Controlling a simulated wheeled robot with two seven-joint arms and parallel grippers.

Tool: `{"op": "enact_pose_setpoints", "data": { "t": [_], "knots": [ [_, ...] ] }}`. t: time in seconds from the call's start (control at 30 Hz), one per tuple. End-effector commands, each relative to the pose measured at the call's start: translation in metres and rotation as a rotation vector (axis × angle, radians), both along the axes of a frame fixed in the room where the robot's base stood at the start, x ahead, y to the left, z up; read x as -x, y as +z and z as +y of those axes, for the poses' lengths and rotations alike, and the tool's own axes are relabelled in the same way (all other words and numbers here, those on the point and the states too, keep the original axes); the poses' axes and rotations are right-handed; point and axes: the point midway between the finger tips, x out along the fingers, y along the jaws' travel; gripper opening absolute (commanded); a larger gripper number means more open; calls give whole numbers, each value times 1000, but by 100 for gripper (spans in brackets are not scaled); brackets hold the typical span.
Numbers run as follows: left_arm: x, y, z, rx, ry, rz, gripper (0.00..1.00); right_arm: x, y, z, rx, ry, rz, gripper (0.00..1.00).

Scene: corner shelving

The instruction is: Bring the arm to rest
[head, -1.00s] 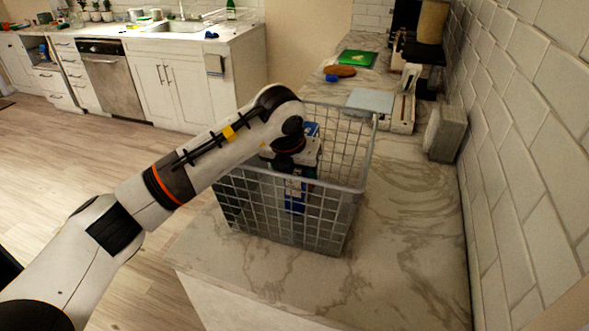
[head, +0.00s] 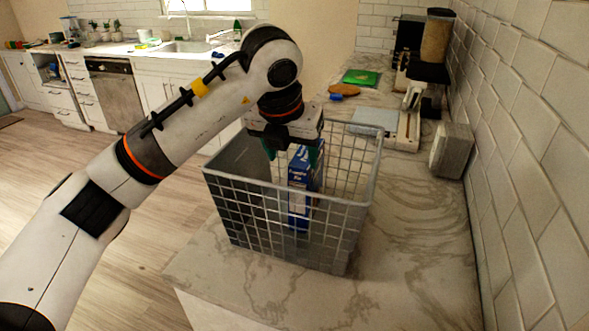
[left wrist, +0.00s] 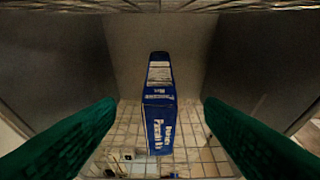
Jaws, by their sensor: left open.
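My left gripper (head: 291,150) points down over the grey wire basket (head: 290,205), its green fingertips at about the height of the rim. It is open and empty. A blue box (head: 300,185) stands upright inside the basket, below the fingers. In the left wrist view the blue box (left wrist: 158,120) shows between the two spread green fingers (left wrist: 158,125), apart from both. My right gripper is not in view.
The basket stands on a marbled counter (head: 420,240) beside a tiled wall. Behind it are a grey scale-like slab (head: 375,120), a grey block (head: 451,150), a green board (head: 362,77) and a coffee machine. The counter's front right is clear.

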Motion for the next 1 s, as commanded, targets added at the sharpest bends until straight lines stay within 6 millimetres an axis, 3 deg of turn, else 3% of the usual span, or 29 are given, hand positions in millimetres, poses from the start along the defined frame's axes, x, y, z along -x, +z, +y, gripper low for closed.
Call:
{"op": "enact_pose_setpoints", "data": {
  "t": [0.47, 0.77, 1.0],
  "knots": [
    [3, 10, 1, 1, 0, 1, 63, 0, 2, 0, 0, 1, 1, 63],
    [3, 62, 1, 1, 0, 0, 63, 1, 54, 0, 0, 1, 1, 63],
    [3, 86, 1, 1, 0, 1, 63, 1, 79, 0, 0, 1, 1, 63]
  ]
}}
